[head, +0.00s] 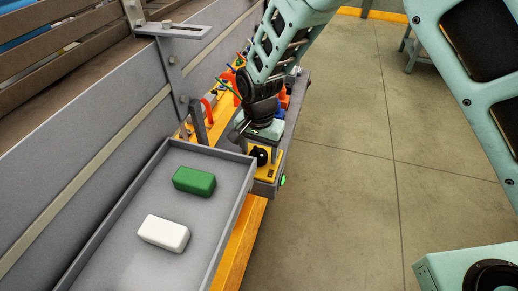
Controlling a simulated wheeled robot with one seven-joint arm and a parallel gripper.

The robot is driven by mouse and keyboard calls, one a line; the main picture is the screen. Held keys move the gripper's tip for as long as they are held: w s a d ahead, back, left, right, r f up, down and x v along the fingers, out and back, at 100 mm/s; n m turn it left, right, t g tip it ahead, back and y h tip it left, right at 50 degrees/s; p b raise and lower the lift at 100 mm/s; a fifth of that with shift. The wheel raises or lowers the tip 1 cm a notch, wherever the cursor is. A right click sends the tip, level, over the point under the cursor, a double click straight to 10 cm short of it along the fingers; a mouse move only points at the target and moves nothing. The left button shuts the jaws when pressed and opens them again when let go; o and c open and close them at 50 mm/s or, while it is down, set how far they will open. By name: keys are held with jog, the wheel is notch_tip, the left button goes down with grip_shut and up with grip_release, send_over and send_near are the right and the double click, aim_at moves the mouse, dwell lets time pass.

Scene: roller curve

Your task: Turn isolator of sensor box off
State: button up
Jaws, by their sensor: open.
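A grey box (264,187), which looks like the sensor box, stands just past the grey tray's right end. Its top carries a yellow plate (265,172) with a black rotary knob (260,155), which looks like the isolator. A green lamp (283,181) glows on the box's right side. My gripper (252,143) points down right at the far side of the knob, above or beside it; I cannot tell whether it touches. It is open, with its fingertips mostly hidden. The knob's exact setting is too small to read.
A grey tray (100,250) in front holds a green block (194,181) and a white block (164,234). A grey conveyor side wall (90,150) with an upright bracket (172,75) runs along the left. Coloured tools or cables (222,92) lie behind my gripper. The floor (345,190) right is clear.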

jog(key=c, duration=1)
jog(key=shift+n, duration=0.3)
jog(key=n, duration=0.3)
jog(key=shift+r+n+p, duration=0.1)
jog(key=shift+n+p, duration=0.2)
jog(key=shift+n, duration=0.1)
jog(key=n, duration=0.4)
jog(key=shift+a, duration=0.1)
jog(key=n+p, duration=0.1)
jog(key=n, duration=0.4)
jog(key=shift+a+n, duration=0.1)
jog(key=shift+n, duration=2.1)
